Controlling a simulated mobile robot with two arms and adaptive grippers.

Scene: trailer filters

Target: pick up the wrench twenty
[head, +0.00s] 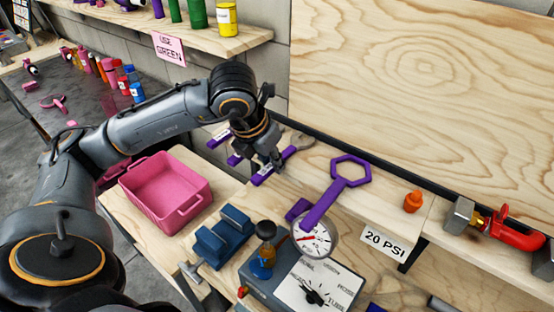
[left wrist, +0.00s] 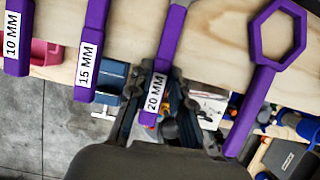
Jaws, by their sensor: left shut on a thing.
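The 20 MM wrench (left wrist: 169,45) has a purple handle with a white label and a grey head. It lies across the wooden shelf, and in the head view (head: 262,177) it shows under my left gripper (head: 277,163). In the left wrist view, my left gripper (left wrist: 157,97) is shut on its handle near the labelled end. That end sticks out past the shelf edge. The purple 15 MM wrench (left wrist: 92,45) and 10 MM wrench (left wrist: 18,30) lie to its left in the left wrist view. My right gripper is not in view.
A big purple hexagon-ended wrench (head: 341,182) lies just right of the gripper. Below the shelf are a blue vise (head: 223,236), a pink bin (head: 165,190) and a pressure gauge (head: 318,242). An orange bottle (head: 412,201) stands further right on the shelf.

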